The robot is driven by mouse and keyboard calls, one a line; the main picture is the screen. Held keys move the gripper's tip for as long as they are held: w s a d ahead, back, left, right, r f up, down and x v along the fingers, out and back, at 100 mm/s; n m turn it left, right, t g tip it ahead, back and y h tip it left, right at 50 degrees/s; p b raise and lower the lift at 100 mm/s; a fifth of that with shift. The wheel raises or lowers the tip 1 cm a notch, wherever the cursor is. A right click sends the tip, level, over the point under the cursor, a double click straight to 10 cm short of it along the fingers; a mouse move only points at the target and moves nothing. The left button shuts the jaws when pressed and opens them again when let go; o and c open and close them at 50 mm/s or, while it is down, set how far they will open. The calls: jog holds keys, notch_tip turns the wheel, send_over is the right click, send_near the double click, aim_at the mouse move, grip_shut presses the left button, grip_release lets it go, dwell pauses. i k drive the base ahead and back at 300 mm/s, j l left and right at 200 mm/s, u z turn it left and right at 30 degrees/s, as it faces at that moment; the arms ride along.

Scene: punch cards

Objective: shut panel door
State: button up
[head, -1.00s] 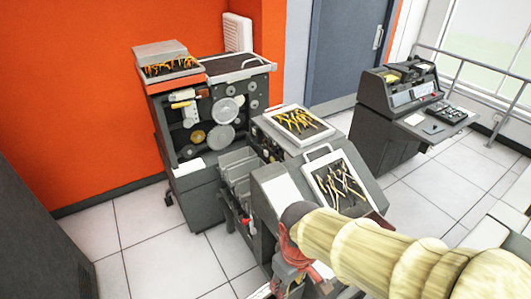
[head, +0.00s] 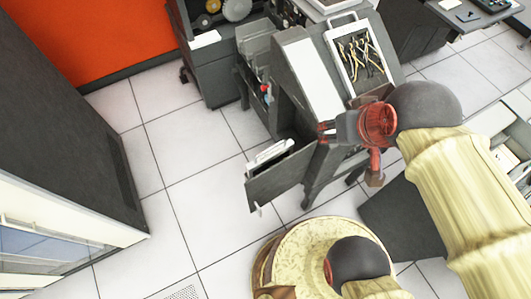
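The panel door (head: 281,181) is a dark grey flat panel low on the card machine (head: 311,75). It stands open, jutting out to the left from the machine's near end, with a white item (head: 268,153) behind its top edge. My gripper (head: 324,133), red and grey, is above and to the right of the door, in front of the machine's near end. It points left and appears apart from the door. Its fingers are small and overlap the machine, so their opening is unclear. The door's hinge side is partly hidden below my gripper.
A grey cabinet unit (head: 225,77) stands behind. A dark tall cabinet (head: 65,105) is at left, with a pale glass-fronted unit (head: 40,245) below it. White tiled floor (head: 185,215) between is clear.

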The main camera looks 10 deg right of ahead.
aim_at(264, 188)
jog(key=k+j+u, duration=0.1)
jog(key=u, duration=0.15)
jog(key=k+j+u, duration=0.1)
jog(key=j, duration=0.3)
jog(key=k+j, duration=0.1)
jog(key=j, duration=0.3)
jog(key=k+j+u, duration=0.15)
jog(key=j, duration=0.3)
jog(key=j+u, duration=0.1)
jog(key=j, duration=0.3)
jog(key=k, duration=0.05)
